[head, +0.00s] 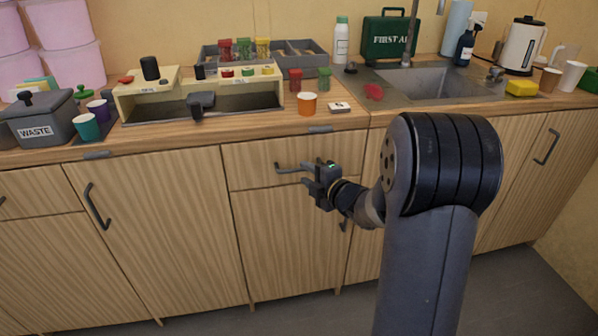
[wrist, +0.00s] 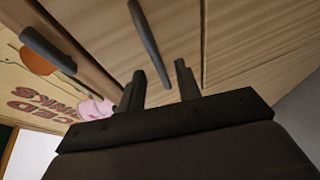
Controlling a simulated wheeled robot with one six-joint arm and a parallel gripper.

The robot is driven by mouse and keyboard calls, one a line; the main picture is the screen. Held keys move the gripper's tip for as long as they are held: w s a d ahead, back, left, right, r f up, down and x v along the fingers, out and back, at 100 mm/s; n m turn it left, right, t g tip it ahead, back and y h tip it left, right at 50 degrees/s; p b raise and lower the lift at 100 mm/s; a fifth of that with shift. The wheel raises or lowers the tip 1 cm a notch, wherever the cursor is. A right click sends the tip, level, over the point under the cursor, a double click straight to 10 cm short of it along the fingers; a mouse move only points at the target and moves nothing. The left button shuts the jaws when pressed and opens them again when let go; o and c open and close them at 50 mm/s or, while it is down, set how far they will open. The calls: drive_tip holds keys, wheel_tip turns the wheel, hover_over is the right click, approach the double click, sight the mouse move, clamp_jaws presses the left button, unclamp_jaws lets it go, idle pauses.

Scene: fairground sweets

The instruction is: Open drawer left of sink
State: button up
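The drawer (head: 248,157) left of the sink (head: 440,84) has a wood-grain front that looks flush with the cabinet. Its dark bar handle (head: 288,168) runs across the front, with its right part hidden behind my gripper (head: 313,180). My gripper is at the drawer front, by the handle. In the wrist view, my gripper's two fingers (wrist: 159,70) stand apart. A dark bar handle (wrist: 146,35) extends into the gap between them in the picture. I cannot tell whether either finger touches it. The gripper is open and holds nothing.
A cupboard door (head: 160,230) with a dark handle (head: 97,206) is left of the drawer. An orange cup (head: 307,104) stands on the wooden worktop (head: 230,132) above. Another dark bar (wrist: 48,49) shows in the wrist view. The grey floor (head: 330,315) in front is clear.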

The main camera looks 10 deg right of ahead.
sight(301, 171)
drive_tip(key=shift+x, duration=2.05)
drive_tip(key=shift+c, duration=0.3)
clamp_jaws()
